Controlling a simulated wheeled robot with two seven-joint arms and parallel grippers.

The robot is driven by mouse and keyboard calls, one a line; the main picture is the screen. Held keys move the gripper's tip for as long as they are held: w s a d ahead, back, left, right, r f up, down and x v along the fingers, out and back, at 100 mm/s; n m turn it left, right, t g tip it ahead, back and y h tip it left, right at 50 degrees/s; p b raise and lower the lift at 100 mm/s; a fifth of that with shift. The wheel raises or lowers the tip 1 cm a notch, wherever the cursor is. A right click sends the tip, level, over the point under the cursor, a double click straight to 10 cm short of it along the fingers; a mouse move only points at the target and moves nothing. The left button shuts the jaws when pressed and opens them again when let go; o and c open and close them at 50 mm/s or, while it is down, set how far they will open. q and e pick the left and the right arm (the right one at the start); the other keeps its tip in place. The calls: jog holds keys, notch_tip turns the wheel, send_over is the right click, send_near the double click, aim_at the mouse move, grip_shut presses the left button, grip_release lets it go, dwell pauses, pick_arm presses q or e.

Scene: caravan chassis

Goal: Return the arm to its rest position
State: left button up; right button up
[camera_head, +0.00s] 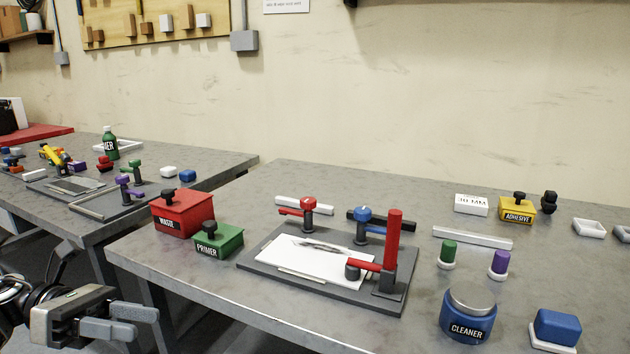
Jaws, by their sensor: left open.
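My left gripper (138,322) is at the lower left, in front of the near table's left end and apart from everything on it. Its two grey fingers are spread and nothing shows between them. My right gripper is not in view. On the near table (200,285), a dark fixture plate (262,262) carries a white sheet (300,250) with a dark mark on it. A red-topped clamp (308,208), a blue-topped clamp (363,220) and a tall red-handled clamp (393,240) stand on the plate.
A red WASTE box (183,208) and a green PRIMER box (218,240) stand at the left. A blue CLEANER pot (467,318), a blue block (557,327) and a yellow ADHESIVE box (517,209) stand at the right. A gap separates the cluttered far-left table (215,165).

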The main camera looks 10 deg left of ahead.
pick_arm(q)
jog(key=w+a+r+n+t+y, duration=0.3)
jog(key=w+a+r+n+t, duration=0.15)
jog(key=w+n+t, duration=0.4)
jog(key=w+a+r+n+t+y, duration=0.25)
jog(key=w+a+n+t, duration=0.3)
jog(key=n+t, duration=0.5)
jog(key=w+a+f+n+g+y, duration=0.1)
jog(key=a+f+n+g+y, duration=0.25)
jog(key=a+n+y, duration=0.75)
jog(key=w+a+f+n+g+y, duration=0.15)
jog(key=a+f+n+y, duration=0.45)
jog(key=n, duration=0.8)
jog(key=s+d+f+g+h, duration=0.15)
jog(key=s+d+f, duration=0.25)
jog(key=d+f, duration=0.4)
jog(key=s+d+f+g+h, duration=0.15)
jog(key=s+d+f, duration=0.3)
jog(key=d, duration=0.55)
jog(key=s+d+f+h, duration=0.3)
jog(key=d+f, duration=0.4)
jog(key=d, duration=0.1)
jog(key=s+d+n+g+h+p, duration=0.1)
jog(key=s+d+n+h+p, duration=0.1)
jog(key=s+d, duration=1.3)
jog(key=shift+d+r+n+h+p, duration=0.3)
jog(key=shift+d+n+h+p, duration=0.15)
jog(key=shift+d, duration=0.55)
jog(key=shift+f, duration=0.15)
